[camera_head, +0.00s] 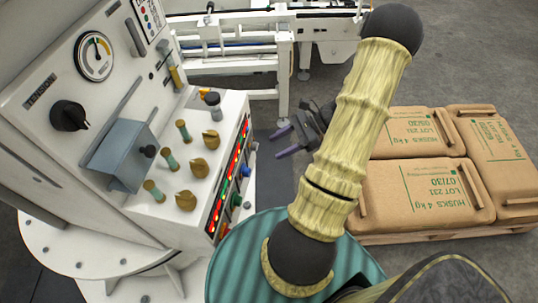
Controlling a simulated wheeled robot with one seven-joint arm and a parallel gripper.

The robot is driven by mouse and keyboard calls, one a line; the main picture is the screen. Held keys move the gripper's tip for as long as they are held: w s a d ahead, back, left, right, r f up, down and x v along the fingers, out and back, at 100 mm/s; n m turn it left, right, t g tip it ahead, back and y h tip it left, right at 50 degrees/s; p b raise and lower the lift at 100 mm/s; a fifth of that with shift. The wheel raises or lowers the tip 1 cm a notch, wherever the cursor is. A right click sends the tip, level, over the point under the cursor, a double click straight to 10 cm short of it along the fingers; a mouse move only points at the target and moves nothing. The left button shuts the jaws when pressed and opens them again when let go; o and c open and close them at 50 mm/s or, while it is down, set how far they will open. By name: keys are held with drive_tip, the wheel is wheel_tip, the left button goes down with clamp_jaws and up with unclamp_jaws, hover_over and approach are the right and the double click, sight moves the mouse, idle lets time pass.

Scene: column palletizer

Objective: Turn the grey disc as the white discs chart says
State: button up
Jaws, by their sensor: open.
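My gripper (280,143) is open and empty, with its purple-tipped fingers pointing left towards the control panel, apart from it. My arm hides part of it. A small dark grey round cap (212,98) stands at the far end of the panel's sloped ledge; I cannot tell whether it is the grey disc. A white card with small coloured dots (151,17) is on the panel's upright face, cut by the top edge; its marks are too small to read. A black knob (69,116) labelled TENSION sits below a round white gauge (95,57).
The ledge (178,205) carries several brass knobs (186,200) and greenish levers (154,190). A grey-blue box (122,150) juts from the panel. Lit red, green and blue controls line its right side. Husk sacks (425,195) lie right; a white conveyor (232,45) stands behind.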

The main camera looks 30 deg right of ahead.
drive_tip(key=s+d+f+m+t+b, duration=0.3)
drive_tip(key=d+f+m+t+b, duration=0.3)
drive_tip(key=f, duration=0.6)
drive_tip(key=d+m+t, duration=0.2)
drive_tip(key=d+t, duration=0.1)
drive_tip(key=d, duration=0.1)
drive_tip(key=shift+s+f+t+h, duration=0.2)
drive_tip(key=shift+s+t+h, duration=0.05)
drive_tip(key=shift+t+h, duration=0.05)
drive_tip(key=p, duration=0.1)
approach(257, 147)
drive_tip(key=x, duration=0.8)
drive_tip(key=shift+w+f, duration=0.25)
drive_tip(key=shift+c, duration=0.2)
drive_tip(key=c, duration=0.9)
